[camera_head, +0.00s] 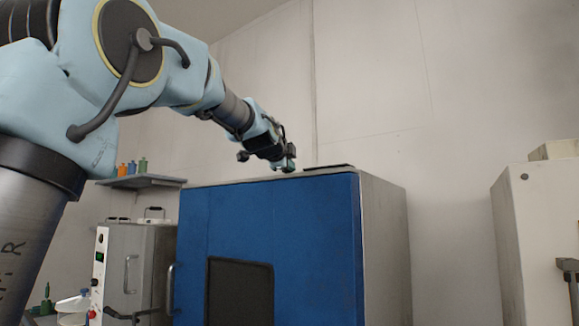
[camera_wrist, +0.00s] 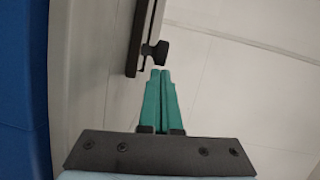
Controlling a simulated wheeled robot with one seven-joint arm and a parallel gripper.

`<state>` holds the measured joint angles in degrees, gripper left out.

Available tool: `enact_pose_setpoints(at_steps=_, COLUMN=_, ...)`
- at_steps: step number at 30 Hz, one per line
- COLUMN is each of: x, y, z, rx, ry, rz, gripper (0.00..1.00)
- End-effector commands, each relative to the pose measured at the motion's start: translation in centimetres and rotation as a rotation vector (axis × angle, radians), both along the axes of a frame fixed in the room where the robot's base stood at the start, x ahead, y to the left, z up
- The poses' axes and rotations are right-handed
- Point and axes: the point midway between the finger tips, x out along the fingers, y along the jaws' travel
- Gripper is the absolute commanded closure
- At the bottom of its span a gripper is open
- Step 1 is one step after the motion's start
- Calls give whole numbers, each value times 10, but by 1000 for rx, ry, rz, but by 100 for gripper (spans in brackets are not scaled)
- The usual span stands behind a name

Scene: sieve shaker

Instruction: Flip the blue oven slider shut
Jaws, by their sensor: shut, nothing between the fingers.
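The blue oven (camera_head: 310,230) stands in the middle of the head view, with a blue front, a dark window and a light grey side. Its blue front also shows at the left edge of the wrist view (camera_wrist: 22,70). The slider is a dark strip on the oven's top (camera_head: 330,167); in the wrist view it is a dark rail with a black knob (camera_wrist: 158,50). My gripper (camera_head: 284,168) is over the oven's top, left of the strip. Its green fingers (camera_wrist: 160,72) are shut and empty, with tips close to the knob. I cannot tell whether they touch it.
A grey cabinet (camera_head: 140,265) stands left of the oven under a shelf (camera_head: 140,182) with small bottles. A white cabinet (camera_head: 535,240) stands at the right. The wall behind and the space above the oven are clear.

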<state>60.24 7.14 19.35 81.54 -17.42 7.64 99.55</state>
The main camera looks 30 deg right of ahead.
Motion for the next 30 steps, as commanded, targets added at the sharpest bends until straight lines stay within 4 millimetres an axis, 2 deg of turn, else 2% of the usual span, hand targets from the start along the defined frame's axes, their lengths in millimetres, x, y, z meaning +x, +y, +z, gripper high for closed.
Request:
enact_pose_setpoints(at_steps=17, x=5, y=1, z=-2, rx=-1, ry=0, rz=0, gripper=100)
enact_pose_setpoints(at_steps=30, x=45, y=22, z=-7, rx=-2, ry=-2, rz=3, gripper=100)
